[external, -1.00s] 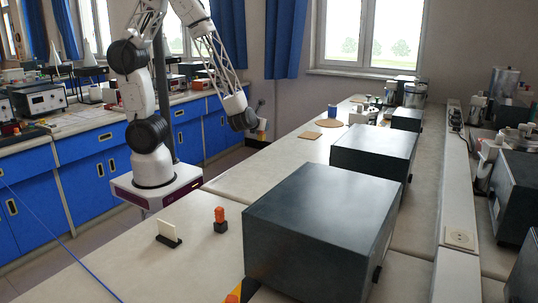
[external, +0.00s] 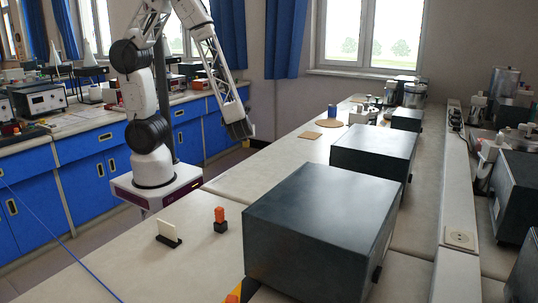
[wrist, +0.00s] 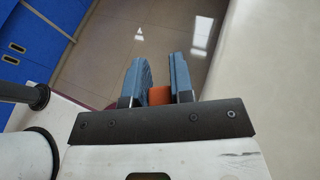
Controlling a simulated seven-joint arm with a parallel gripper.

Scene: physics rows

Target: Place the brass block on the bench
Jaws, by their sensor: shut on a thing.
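My gripper (wrist: 158,78) is shut on a small orange-brown block, which I take to be the brass block (wrist: 159,95). The block sits low between the two blue-grey fingers in the wrist view, partly hidden by the gripper's dark bar. The wrist view shows floor beyond the fingertips, with the pale bench edge (wrist: 270,75) to the right.
Large dark boxes (external: 320,215) stand along the bench. A small orange-topped piece (external: 219,215) and a cream plate in a dark holder (external: 168,230) stand on the near part. A cork-coloured square (external: 310,135) and blue cup (external: 332,111) are farther back. The bench's left strip is mostly clear.

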